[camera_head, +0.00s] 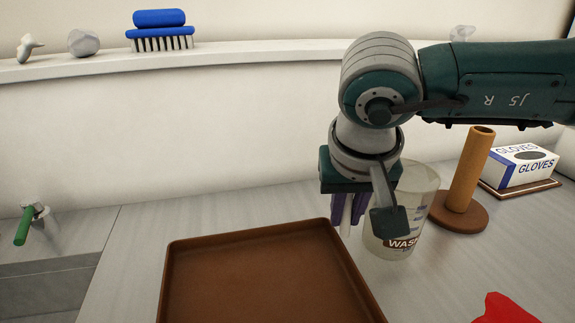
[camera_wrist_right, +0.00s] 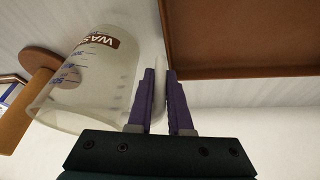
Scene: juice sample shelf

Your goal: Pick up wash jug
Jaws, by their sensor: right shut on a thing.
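The wash jug (camera_head: 420,205) is a translucent, pale cup with a brown "WASH" label and blue measuring marks. It stands upright at the right of the tray in the head view, partly hidden by my right gripper. My right gripper (camera_head: 348,222) points down at the jug's left side. In the right wrist view, its purple fingers (camera_wrist_right: 161,78) are closed on a pale upright strip, which looks like the jug's handle. The jug body (camera_wrist_right: 92,85) is beside the fingers there. I cannot tell whether its base touches the counter. My left gripper is out of view.
A brown tray (camera_head: 250,234) lies on the counter close to the jug's left. A brown post on a round base (camera_head: 462,215) stands just right of the jug, with a glove box (camera_head: 520,167) beyond. A red object (camera_head: 503,310) is at the front right. A blue brush (camera_head: 160,30) sits on the back ledge.

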